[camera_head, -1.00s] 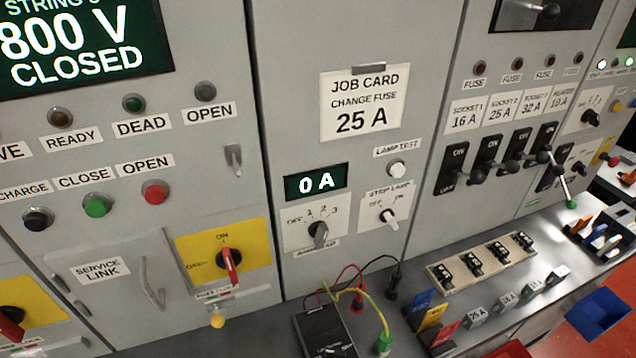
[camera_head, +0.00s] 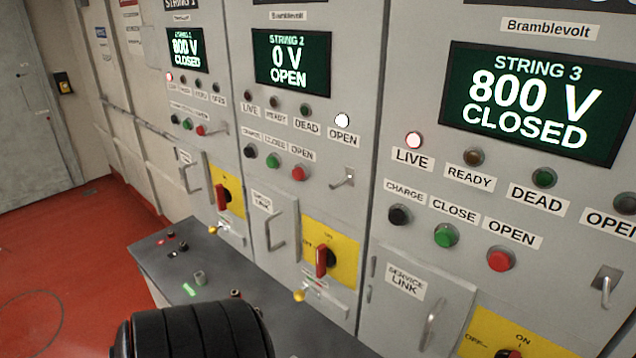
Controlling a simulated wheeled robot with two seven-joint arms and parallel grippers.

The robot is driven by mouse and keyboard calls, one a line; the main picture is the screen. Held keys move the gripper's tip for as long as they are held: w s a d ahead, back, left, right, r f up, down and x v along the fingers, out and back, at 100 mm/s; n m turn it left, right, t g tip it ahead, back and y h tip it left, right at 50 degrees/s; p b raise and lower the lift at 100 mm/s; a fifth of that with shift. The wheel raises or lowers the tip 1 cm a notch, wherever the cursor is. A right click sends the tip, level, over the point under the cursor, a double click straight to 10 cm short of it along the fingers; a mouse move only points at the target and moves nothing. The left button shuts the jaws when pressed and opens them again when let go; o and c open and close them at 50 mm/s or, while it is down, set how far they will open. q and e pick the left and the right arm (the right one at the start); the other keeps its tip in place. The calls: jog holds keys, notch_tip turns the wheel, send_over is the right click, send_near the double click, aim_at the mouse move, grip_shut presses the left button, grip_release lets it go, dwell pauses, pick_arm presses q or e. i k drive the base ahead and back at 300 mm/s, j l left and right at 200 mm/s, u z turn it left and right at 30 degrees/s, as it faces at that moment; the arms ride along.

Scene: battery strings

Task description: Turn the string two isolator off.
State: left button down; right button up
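The string two isolator is a red handle (camera_head: 321,262) on a yellow plate (camera_head: 344,262) low on the middle cabinet. The handle stands upright, toward the ON mark at the top; OFF is marked at the left. The string 2 display (camera_head: 291,60) above reads 0 V OPEN, and the white lamp (camera_head: 342,121) over its OPEN label is lit. A small yellow knob (camera_head: 299,295) sits below the plate. Neither gripper shows; a black ribbed part of my arm fills the bottom edge.
The string 1 isolator (camera_head: 222,197) is at the left and the string 3 isolator plate (camera_head: 482,335) at the lower right, partly cut off. Both their displays read 800 V CLOSED. A grey bench (camera_head: 225,265) with small items runs below the cabinets. Red floor (camera_head: 60,255) is open at the left.

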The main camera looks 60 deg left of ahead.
aim_at(325, 257)
jog(key=u, duration=1.9)
